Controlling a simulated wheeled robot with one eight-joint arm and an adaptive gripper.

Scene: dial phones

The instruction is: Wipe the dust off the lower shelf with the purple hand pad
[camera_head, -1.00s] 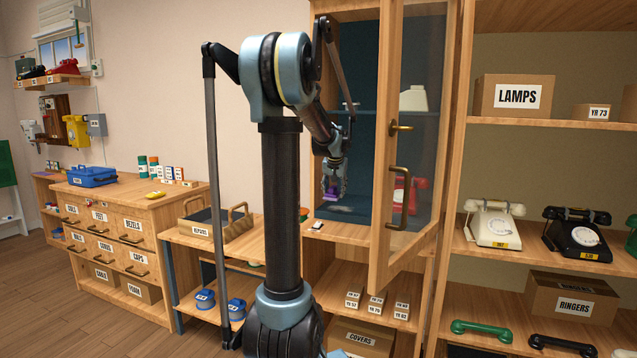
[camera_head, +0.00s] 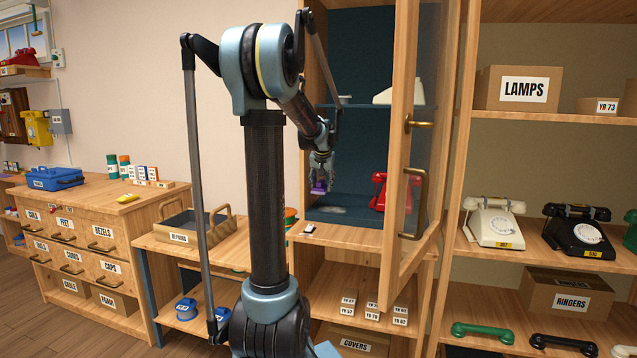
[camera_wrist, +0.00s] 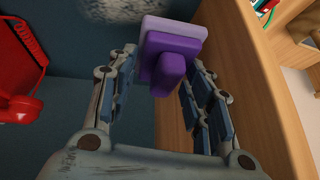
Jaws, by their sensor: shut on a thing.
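The purple hand pad (camera_head: 319,187) is held in my gripper (camera_head: 320,174), inside the open cabinet near its left wall. In the wrist view the hand pad (camera_wrist: 172,46) has a darker purple grip and a paler lilac base, and its grip lies between the fingers of my gripper (camera_wrist: 165,82). The blue lower shelf (camera_head: 362,219) carries a pale patch of dust (camera_head: 330,210) below the pad. Pale dust (camera_wrist: 115,12) also shows beyond the pad in the wrist view.
A red phone (camera_head: 378,191) stands on the lower shelf, right of the pad; it also shows in the wrist view (camera_wrist: 18,75). The glazed cabinet door (camera_head: 408,150) stands open at the right. An upper shelf (camera_head: 365,106) lies above. A small white-topped item (camera_head: 309,228) sits at the cabinet's front edge.

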